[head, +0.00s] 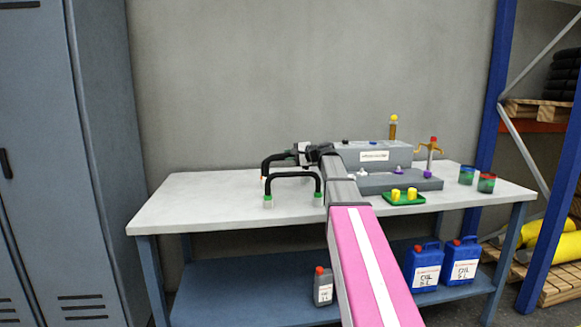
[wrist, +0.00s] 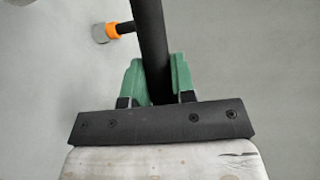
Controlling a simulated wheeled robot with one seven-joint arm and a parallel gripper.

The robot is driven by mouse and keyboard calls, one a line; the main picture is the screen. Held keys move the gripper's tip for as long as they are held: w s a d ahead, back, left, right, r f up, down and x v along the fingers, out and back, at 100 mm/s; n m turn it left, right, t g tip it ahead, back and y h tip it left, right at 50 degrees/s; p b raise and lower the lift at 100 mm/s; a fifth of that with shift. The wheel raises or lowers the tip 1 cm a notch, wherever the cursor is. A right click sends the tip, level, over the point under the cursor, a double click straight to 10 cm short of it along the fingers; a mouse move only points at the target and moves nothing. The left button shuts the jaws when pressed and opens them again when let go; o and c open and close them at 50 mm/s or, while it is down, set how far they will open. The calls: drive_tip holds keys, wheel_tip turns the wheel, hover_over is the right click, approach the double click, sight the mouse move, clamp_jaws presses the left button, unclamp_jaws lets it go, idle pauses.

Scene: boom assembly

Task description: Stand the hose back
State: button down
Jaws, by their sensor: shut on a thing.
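My gripper (head: 303,153) is at the left of the grey assembly, above the white workbench (head: 190,205). In the wrist view its green fingers (wrist: 155,80) are shut on a black hose (wrist: 150,35). The hose has an orange collar with a grey end (wrist: 107,32) off to the left. In the head view the held hose (head: 272,160) bends down to an orange-collared end near the bench top; I cannot tell whether it touches. A second black hose (head: 292,175) with green collars stands as an arch in front of it. My arm hides part of the bench.
The grey assembly (head: 385,153) carries a white label, with a lower grey block (head: 395,183) in front. A green tray with yellow parts (head: 404,197), a red-topped fitting (head: 432,150) and two cups (head: 477,178) stand to the right. The bench's left part is clear.

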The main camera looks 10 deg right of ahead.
drive_tip(key=shift+w+d+f, duration=0.25)
drive_tip(key=shift+w, duration=0.15)
drive_tip(key=shift+f, duration=2.1)
drive_tip(key=c, duration=0.9)
unclamp_jaws()
drive_tip(key=shift+c, duration=0.2)
drive_tip(key=v, duration=1.2)
drive_tip(key=shift+s, duration=0.1)
